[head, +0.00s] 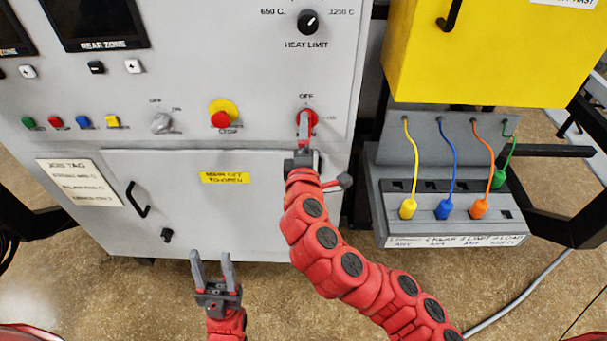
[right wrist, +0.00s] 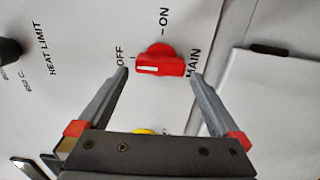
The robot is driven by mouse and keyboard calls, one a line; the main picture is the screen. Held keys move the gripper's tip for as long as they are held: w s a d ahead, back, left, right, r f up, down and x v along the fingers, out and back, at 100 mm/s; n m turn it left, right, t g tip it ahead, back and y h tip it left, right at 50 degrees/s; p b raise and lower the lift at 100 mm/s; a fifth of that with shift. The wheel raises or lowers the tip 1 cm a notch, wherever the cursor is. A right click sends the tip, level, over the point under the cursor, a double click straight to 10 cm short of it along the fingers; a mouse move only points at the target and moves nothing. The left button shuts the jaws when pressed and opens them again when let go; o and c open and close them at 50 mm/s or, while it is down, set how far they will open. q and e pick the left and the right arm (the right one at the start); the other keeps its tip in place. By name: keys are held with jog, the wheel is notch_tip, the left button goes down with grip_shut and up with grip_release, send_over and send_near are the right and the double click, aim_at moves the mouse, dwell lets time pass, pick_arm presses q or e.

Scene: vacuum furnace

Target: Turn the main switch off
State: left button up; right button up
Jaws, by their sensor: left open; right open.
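The main switch is a red knob (right wrist: 160,66) on the grey front panel. It also shows in the head view (head: 312,116), partly hidden by my right gripper. In the right wrist view its handle lies crosswise, with the white mark on the side towards the OFF label (right wrist: 120,58); the ON label (right wrist: 164,18) is above. My right gripper (right wrist: 159,73) is open, with a fingertip on each side of the handle and visible gaps; in the head view it is at the switch (head: 304,118). My left gripper (head: 211,258) is open and empty, low before the cabinet.
Left of the switch on the panel are a red and yellow stop button (head: 223,112) and a grey rotary knob (head: 161,123). The heat limit knob (head: 308,22) is above. At right stand a yellow box (head: 480,60) and a grey socket unit (head: 400,150) with coloured cables.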

jog(key=s+p, duration=0.6)
jog(key=s, duration=0.9)
jog(key=shift+s+p, duration=0.25)
jog(key=shift+p, duration=0.15)
jog(key=shift+f, duration=0.1)
